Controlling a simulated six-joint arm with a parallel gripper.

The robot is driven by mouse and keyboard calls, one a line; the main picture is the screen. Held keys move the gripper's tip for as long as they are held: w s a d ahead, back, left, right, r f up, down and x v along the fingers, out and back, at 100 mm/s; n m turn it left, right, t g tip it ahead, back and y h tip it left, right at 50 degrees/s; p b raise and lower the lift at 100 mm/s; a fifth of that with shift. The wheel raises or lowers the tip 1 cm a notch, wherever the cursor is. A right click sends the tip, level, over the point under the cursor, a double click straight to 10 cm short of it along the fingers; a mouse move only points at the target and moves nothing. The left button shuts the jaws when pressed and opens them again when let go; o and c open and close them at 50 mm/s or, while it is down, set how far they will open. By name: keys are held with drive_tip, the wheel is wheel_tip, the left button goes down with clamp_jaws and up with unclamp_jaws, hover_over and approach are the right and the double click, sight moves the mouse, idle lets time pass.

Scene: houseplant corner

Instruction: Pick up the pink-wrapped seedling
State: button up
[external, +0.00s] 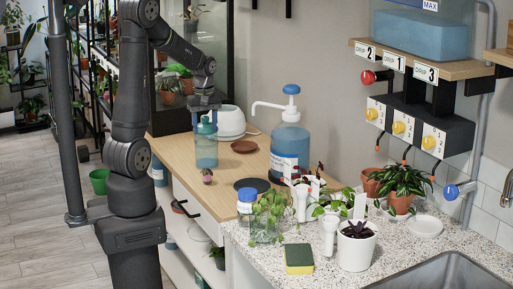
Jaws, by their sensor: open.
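A small pink ball with a little dark green top, which looks like the pink-wrapped seedling (207,178), sits on the wooden counter near its front-left edge. My gripper (206,107) is open and points down, well above the seedling in the picture. It overlaps the top of a blue bottle (206,150) that stands behind the seedling. I cannot tell whether the gripper touches the bottle or is in front of it. Nothing shows held between the fingers, though they are small here.
A large blue pump bottle (290,148), a dark round disc (252,185) and a brown saucer (244,147) are on the wooden counter (228,202). Several potted plants and a sponge (299,258) crowd the speckled counter at right.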

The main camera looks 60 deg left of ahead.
sight(207, 173)
wheel_tip(207, 173, down, 19)
drive_tip(key=shift+a, duration=0.1)
idle(0.8)
drive_tip(key=c, duration=1)
